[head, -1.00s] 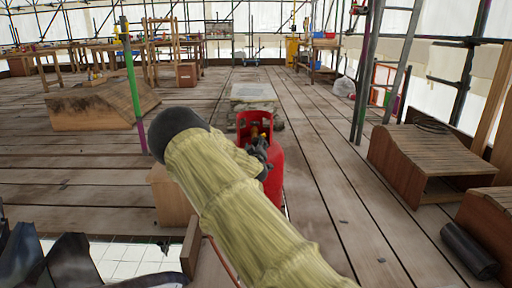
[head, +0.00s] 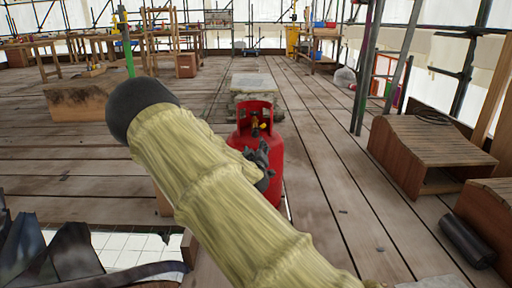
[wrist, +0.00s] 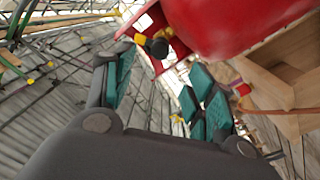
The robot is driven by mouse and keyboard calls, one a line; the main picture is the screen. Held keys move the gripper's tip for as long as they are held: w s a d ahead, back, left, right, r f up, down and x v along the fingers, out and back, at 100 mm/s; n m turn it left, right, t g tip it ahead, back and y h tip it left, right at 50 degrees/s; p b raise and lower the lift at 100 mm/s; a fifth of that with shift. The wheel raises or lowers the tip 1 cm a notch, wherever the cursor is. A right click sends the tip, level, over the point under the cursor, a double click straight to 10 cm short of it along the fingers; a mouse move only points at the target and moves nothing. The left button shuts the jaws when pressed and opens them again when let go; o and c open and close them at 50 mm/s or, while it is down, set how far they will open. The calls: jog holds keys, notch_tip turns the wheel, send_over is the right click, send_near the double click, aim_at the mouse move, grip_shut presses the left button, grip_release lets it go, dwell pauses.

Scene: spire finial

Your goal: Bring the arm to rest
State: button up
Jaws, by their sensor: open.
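My arm, in a pale yellow sleeve with a black rounded joint at its upper left, crosses the middle of the head view. My gripper (head: 262,165) shows there only as a small dark shape at the sleeve's right edge, in front of the red gas cylinder (head: 272,150). In the wrist view my gripper (wrist: 162,88) has its green-padded fingers spread apart, with nothing between them. The red cylinder (wrist: 235,22) and its valve fill the top of that view, beyond the fingertips. I cannot tell the exact gap between gripper and cylinder.
A stone block (head: 250,86) lies behind the cylinder on the plank floor. A wooden box (head: 80,103) and a green pole (head: 128,55) are at left. Planks right of the cylinder are clear.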

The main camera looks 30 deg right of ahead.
dwell(0.6)
jog(key=s+a+f+g+y+p, duration=0.2)
jog(key=s+a+f+g+p, duration=0.15)
jog(key=s+f, duration=0.9)
jog(key=s+a+f+g+y+p, duration=0.25)
jog(key=s+a+f+g, duration=0.2)
jog(key=s+f, duration=0.8)
jog(key=s+a+f+g+y+p, duration=0.2)
jog(key=s+a+f+g+p, duration=0.1)
jog(key=s+a, duration=0.8)
jog(key=s+a+f+g+y+p, duration=0.3)
jog(key=s+a, duration=0.4)
jog(key=s, duration=0.7)
jog(key=s+a+r+g+p, duration=0.1)
jog(key=s+a+r+p, duration=0.15)
jog(key=s+a, duration=0.35)
notch_tip(320, 180, up, 36)
jog(key=d+p, duration=0.1)
jog(key=p, duration=3.5)
jog(key=shift+s+m, duration=0.4)
jog(key=shift+s, duration=0.05)
jog(key=shift+y, duration=0.25)
